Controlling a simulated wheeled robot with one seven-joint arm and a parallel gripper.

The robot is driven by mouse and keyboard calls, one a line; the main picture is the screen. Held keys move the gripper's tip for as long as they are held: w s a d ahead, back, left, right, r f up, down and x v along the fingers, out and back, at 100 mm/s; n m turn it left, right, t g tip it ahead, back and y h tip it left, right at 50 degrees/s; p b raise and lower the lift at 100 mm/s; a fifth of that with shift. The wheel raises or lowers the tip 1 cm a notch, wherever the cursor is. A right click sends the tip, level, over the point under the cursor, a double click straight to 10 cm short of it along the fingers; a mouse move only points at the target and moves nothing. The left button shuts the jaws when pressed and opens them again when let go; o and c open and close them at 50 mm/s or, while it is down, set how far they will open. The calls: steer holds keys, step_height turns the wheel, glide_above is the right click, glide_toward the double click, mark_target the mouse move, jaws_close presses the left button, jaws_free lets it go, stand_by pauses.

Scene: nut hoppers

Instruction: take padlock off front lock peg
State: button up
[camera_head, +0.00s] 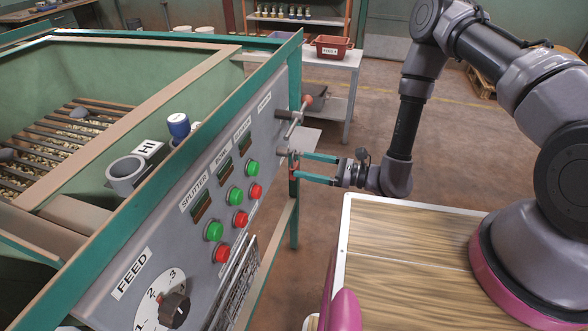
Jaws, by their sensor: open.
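My gripper (301,166) is open, with its two teal fingers pointing left at the far end of the grey control panel. How the shackle sits on the peg is too small to make out.
The control panel (150,240) carries green and red buttons and a feed dial (172,303). A red-knobbed lever (307,101) stands out above the peg. A wood-topped surface (400,250) lies below my arm. A grey table (335,60) with a red bin (332,47) stands behind.

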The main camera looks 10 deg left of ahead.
mark_target(297, 165)
steer(key=a, duration=0.4)
steer(key=shift+s+a+f, duration=0.15)
steer(key=shift+a+f, duration=0.05)
steer(key=shift+a, duration=0.15)
jaws_close()
